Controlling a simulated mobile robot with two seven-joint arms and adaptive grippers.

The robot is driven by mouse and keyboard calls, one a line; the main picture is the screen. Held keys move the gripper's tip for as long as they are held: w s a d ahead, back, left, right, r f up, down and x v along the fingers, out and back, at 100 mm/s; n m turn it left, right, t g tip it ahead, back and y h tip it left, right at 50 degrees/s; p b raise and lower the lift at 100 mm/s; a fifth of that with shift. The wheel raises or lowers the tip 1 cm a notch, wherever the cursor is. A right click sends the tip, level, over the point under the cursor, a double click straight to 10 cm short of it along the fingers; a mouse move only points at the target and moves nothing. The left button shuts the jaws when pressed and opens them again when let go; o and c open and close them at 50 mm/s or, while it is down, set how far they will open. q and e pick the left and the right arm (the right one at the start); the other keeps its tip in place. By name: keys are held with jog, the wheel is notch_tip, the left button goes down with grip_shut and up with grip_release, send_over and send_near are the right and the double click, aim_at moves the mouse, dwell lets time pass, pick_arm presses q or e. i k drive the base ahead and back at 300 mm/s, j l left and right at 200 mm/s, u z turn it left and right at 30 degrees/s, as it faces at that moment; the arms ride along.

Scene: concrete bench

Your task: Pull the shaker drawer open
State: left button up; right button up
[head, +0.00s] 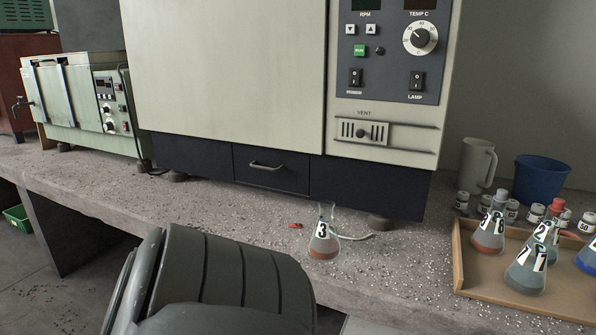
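The shaker (230,70) is a large cream cabinet on a dark base, standing on the concrete bench. Its drawer (285,180) is a dark front panel in the middle of the base, with a short metal bar handle (267,166). The drawer front looks flush with the base, so the drawer appears closed. Nothing touches the handle. Neither of my grippers shows. A dark grey ribbed arm part of mine fills the lower middle of the head view and hides some of the bench's front edge.
A flask marked 3 (323,245) stands on the bench (220,205) in front of the drawer's right side. A small red object (295,226) lies left of it. A wooden tray (457,262) with several flasks is at right, near a blue bucket (541,180).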

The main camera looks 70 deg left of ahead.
aim_at(281, 169)
jog(key=i+l+u, duration=0.25)
jog(key=u, duration=0.2)
jog(key=i+l+u, duration=0.2)
jog(key=u, duration=0.3)
jog(key=l, duration=0.1)
